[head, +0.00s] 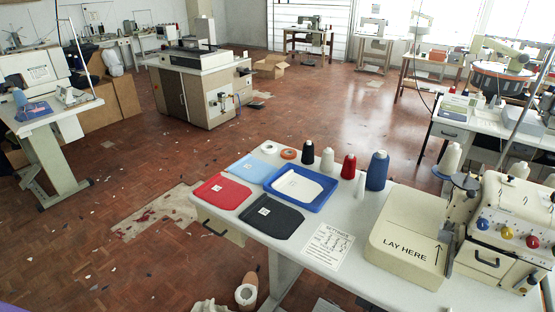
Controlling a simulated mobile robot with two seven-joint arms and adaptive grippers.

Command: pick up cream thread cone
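A small pale, whitish-cream thread cone (327,159) stands upright at the back edge of the white table (330,215). It stands between a black cone (308,152) and a red cone (348,167). Another larger cream cone (451,158) stands on the thread stand of the sewing machine at the right. I cannot tell from the picture alone which of the two is meant. Neither of my grippers is in view.
A large blue cone (377,171) and a thin white spool (361,187) stand nearby. A blue tray (269,183), red and black fabric pieces, and a "LAY HERE" box (405,228) occupy the table. The sewing machine (507,225) bounds the right. Open floor lies left.

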